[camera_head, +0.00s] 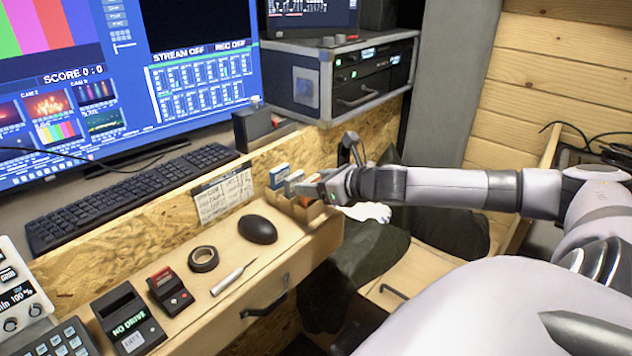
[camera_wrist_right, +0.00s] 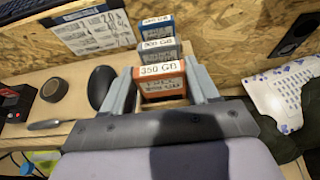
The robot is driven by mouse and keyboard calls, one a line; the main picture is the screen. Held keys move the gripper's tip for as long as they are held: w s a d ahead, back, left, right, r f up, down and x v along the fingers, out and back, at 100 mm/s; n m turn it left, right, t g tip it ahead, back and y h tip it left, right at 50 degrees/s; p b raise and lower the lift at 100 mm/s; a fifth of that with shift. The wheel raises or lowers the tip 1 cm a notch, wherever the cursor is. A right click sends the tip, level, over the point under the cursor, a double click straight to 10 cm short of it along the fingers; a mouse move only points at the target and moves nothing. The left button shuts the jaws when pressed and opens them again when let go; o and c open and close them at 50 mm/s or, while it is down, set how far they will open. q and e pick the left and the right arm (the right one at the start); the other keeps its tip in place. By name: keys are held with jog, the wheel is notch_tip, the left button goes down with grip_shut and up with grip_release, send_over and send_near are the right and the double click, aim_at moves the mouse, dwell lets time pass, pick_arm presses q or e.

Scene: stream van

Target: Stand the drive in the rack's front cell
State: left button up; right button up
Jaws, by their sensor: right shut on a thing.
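The drive is orange with a white "350 GB" label (camera_wrist_right: 162,82). My right gripper (camera_wrist_right: 162,90) is shut on it, one finger on each side, and it stands about upright. In the head view the right gripper (camera_head: 308,188) is at the small wooden rack (camera_head: 298,211) on the desk's right end, mostly covering the drive. A grey drive (camera_wrist_right: 157,50) and a blue drive (camera_wrist_right: 157,27) stand in line behind the orange one; the blue one also shows in the head view (camera_head: 279,175). The front cell is hidden, so I cannot tell how deep the drive sits. My left gripper is out of view.
A black mouse (camera_head: 257,229), a tape roll (camera_head: 203,259), a white pen-like tool (camera_head: 233,276) and a red-topped device (camera_head: 169,290) lie left of the rack. A "NO DRIVE" dock (camera_head: 128,318) is farther left. A chipboard wall (camera_head: 140,235) rises behind. The desk edge is close in front.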

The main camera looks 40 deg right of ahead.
jog(key=shift+f+b, duration=0.35)
jog(key=shift+f, duration=0.25)
jog(key=o, duration=1.2)
